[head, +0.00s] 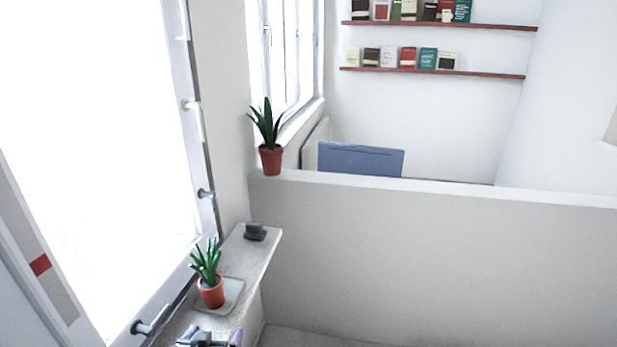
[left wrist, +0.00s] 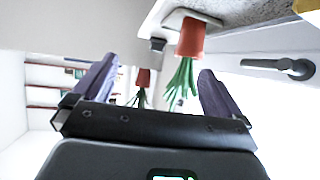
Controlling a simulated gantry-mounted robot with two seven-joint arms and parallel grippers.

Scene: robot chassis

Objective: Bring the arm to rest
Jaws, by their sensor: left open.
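My left gripper (head: 208,340) shows at the bottom edge of the head view, near the front end of the window ledge. In the left wrist view its two purple-grey fingers (left wrist: 155,90) stand wide apart with nothing between them in their grip. A potted plant (head: 210,290) in a terracotta pot stands on a pale square plate (head: 236,290) on the ledge, just beyond the gripper. This plant (left wrist: 190,40) appears upside down in the left wrist view, apart from the fingers. My right gripper is in neither view.
A small dark object (head: 255,232) sits at the far end of the ledge (head: 262,252). A second potted plant (head: 271,160) stands on the low partition wall (head: 430,240). A large window with handles (head: 150,322) borders the ledge on the left. Book shelves (head: 440,72) hang behind.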

